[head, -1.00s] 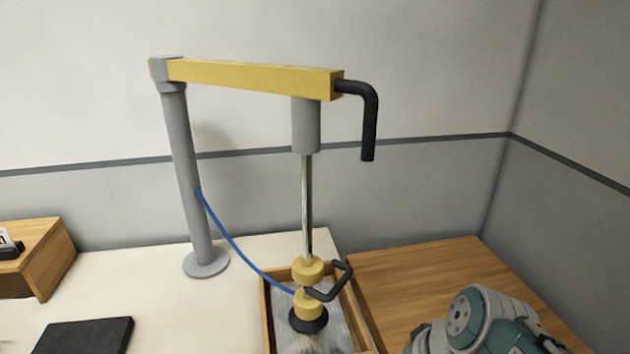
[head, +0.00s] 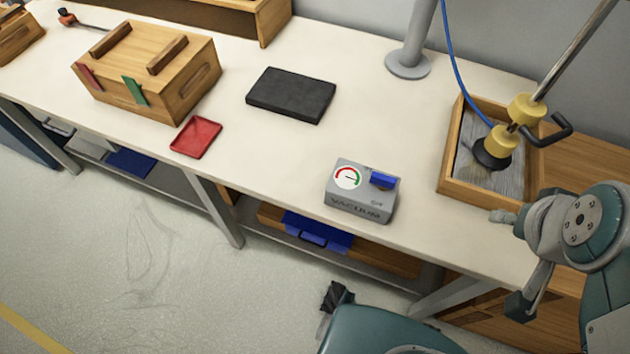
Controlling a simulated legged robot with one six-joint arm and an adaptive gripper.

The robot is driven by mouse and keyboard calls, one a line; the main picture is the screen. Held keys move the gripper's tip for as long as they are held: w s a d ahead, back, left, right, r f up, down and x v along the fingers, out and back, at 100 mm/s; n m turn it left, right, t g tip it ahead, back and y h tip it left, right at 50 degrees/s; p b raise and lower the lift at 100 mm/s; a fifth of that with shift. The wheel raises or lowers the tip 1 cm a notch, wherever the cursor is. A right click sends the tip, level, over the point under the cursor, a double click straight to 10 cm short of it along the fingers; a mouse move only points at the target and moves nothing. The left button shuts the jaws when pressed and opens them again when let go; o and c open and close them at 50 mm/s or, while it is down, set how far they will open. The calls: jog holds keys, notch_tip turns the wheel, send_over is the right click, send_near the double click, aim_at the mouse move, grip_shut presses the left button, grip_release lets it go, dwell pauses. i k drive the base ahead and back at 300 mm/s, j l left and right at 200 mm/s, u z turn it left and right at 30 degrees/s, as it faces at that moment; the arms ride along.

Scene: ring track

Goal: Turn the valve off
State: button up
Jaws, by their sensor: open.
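A grey box marked VACUUM (head: 357,207) stands near the bench's front edge. It has a round gauge (head: 348,177) with red and green arcs, its needle pointing right toward the green. A blue valve handle (head: 383,180) sits at the box's upper right, lying roughly across. Small lettering below the handle is too small to read surely. My gripper (head: 512,260) appears at the right edge, open and empty, its finger parts spread apart. It is right of the vacuum box, not touching it.
A wooden tray (head: 452,172) holds a grey board under a suction cup (head: 492,150) with yellow collars and a blue hose. A black slab (head: 291,95), red tray (head: 196,136) and wooden box (head: 147,75) lie left. White bench (head: 270,155) is clear around the vacuum box.

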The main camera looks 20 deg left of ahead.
aim_at(384, 182)
jog(key=j+u, duration=0.25)
jog(key=j, duration=0.2)
jog(key=l+u, duration=0.2)
jog(key=u, duration=0.2)
jog(key=l+u, duration=0.15)
jog(key=u, duration=0.3)
